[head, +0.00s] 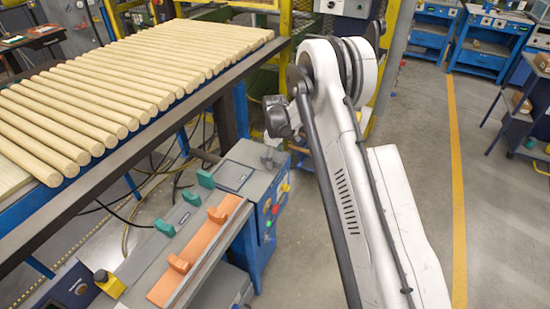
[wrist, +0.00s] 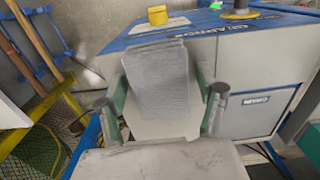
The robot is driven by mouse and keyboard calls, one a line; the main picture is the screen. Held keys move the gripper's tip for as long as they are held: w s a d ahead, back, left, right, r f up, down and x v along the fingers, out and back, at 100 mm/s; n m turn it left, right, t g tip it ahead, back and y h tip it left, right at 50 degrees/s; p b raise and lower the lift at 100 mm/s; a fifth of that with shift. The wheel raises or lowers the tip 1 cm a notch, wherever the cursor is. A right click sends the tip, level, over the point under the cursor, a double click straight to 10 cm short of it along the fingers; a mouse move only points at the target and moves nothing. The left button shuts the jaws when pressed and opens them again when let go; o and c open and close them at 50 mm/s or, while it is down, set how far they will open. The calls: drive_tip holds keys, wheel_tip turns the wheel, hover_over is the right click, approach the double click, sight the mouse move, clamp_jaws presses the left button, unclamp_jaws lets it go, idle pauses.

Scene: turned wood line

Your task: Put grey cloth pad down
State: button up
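The grey cloth pad (wrist: 163,84) is in the middle of the wrist view, a flat rectangle that looks folded in layers. My gripper (wrist: 160,76) has a green-lined finger on each side of it. The fingers are wide apart and reach in to the pad's left and right edges, so the pad appears held across its width. Contact at the right edge is hard to make out. The pad covers part of the blue-edged machine behind it. In the head view I cannot make out the pad or the fingertips.
The grey bench (head: 148,252) in the head view carries green blocks (head: 164,228), an orange fixture (head: 205,247) and a dark-outlined square (head: 233,176). A rack of wooden rods (head: 120,85) stands behind.

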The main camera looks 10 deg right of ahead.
drive_tip(key=shift+r, duration=0.1)
wheel_tip(320, 180, up, 12)
wheel_tip(320, 180, up, 12)
drive_tip(key=m+t, duration=0.1)
drive_tip(key=m, duration=0.1)
hover_over(275, 156)
drive_tip(key=s, duration=0.7)
drive_tip(key=s+r+m+t, duration=0.2)
drive_tip(key=s+r+m, duration=0.1)
drive_tip(key=s+r, duration=0.8)
drive_tip(key=s+f+m+t, duration=0.3)
drive_tip(key=s+m+t, duration=0.1)
drive_tip(key=s, duration=2.1)
drive_tip(key=shift+s+m+b, duration=0.25)
drive_tip(key=shift+m+b, duration=0.1)
drive_tip(key=shift+m, duration=0.15)
